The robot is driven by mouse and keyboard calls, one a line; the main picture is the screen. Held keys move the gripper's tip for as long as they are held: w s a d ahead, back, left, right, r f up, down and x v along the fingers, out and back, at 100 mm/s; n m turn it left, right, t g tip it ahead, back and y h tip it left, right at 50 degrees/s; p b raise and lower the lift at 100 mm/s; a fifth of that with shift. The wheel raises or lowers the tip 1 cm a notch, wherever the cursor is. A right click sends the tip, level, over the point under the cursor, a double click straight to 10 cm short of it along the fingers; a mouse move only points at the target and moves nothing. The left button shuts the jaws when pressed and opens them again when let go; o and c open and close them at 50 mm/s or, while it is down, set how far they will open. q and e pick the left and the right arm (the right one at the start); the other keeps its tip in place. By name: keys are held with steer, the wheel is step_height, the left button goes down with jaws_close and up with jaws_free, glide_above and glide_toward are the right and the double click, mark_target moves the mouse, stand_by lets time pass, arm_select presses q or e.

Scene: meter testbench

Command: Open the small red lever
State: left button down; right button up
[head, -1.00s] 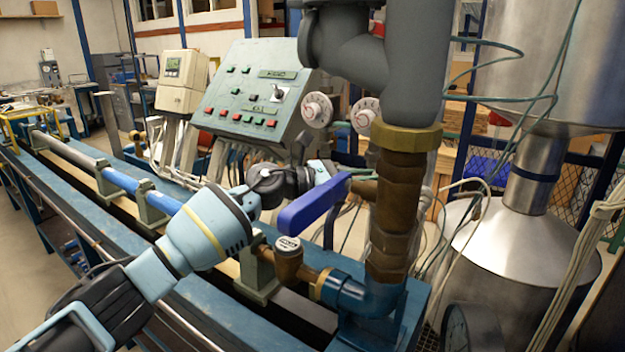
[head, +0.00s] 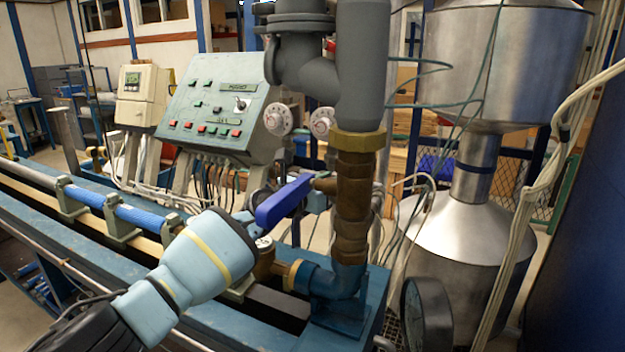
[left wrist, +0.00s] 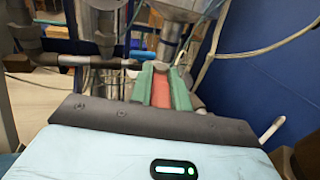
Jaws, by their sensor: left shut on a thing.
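The small red lever (left wrist: 161,90) shows in the left wrist view as a red strip between the green fingers of my left gripper (left wrist: 163,72). The gripper is shut on it. My right gripper is in neither view.
A brown and grey vertical pipe (head: 352,205) stands just right of the blue handle. A round gauge (head: 428,312) is at the lower front.

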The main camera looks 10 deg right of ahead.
arm_select(q)
steer(key=shift+t, duration=0.3)
steer(key=c, duration=1.3)
jaws_free()
